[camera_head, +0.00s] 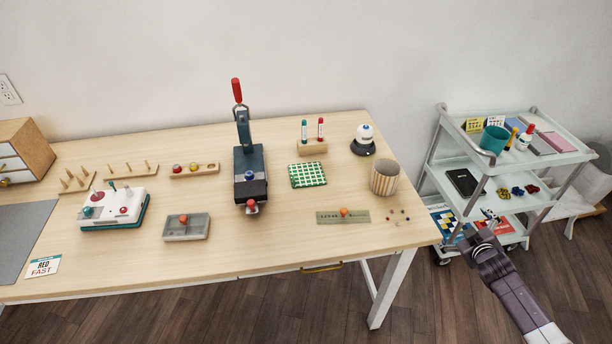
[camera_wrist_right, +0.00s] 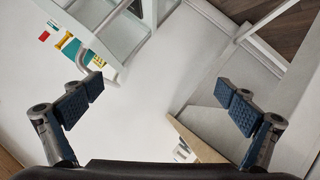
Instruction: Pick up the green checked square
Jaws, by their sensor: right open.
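The green checked square (camera_head: 307,175) lies flat on the light wood table (camera_head: 290,225), right of the dark press with the red-knobbed lever (camera_head: 249,175) and in front of the wooden block holding two markers (camera_head: 312,146). My right gripper (camera_head: 476,238) is off the table's right end, in front of the trolley, well apart from the square. In the right wrist view my right gripper (camera_wrist_right: 160,105) has its two blue-padded fingers spread wide with nothing between them. The square does not show in that view. My left gripper is not in view.
A striped cup (camera_head: 384,177), a dark-based white bottle (camera_head: 363,141), a ruler-like strip (camera_head: 343,216) and several small beads (camera_head: 398,217) are on the table's right part. The glass-shelved trolley (camera_head: 437,165) stands to the right.

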